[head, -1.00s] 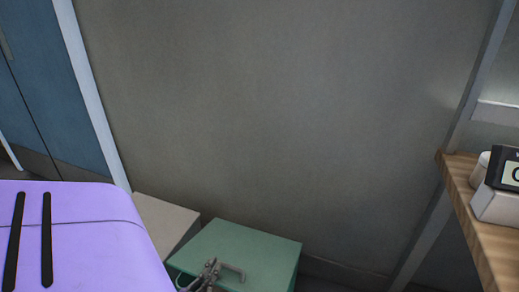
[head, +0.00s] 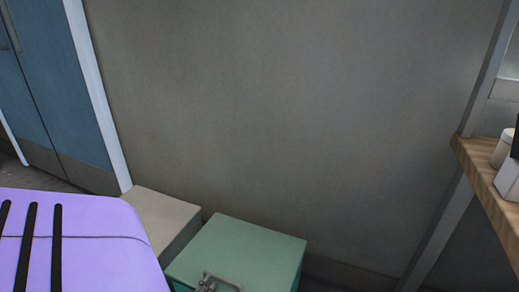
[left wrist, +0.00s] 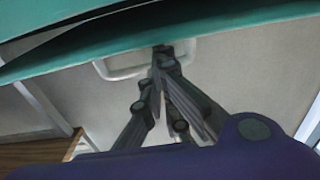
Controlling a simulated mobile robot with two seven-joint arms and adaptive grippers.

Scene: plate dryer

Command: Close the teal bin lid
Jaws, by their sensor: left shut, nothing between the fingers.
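The teal bin (head: 296,274) stands on the floor by the wall, at the bottom of the head view. Its flat lid (head: 245,248) faces up and has a pale bar handle (head: 226,280) near the front edge. My left gripper (head: 205,285) is at the handle's left end, partly cut off by the picture's bottom edge. In the left wrist view my left gripper (left wrist: 159,50) is shut and empty, its tips at the pale handle (left wrist: 112,68) by the teal lid edge (left wrist: 90,45). A dark gap shows between two teal surfaces there. My right gripper is out of view.
A grey-beige box (head: 165,213) stands left of the teal bin. The grey wall (head: 290,120) rises close behind. A wooden shelf (head: 490,195) with small items juts in at the right. Blue doors (head: 55,95) are at the far left.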

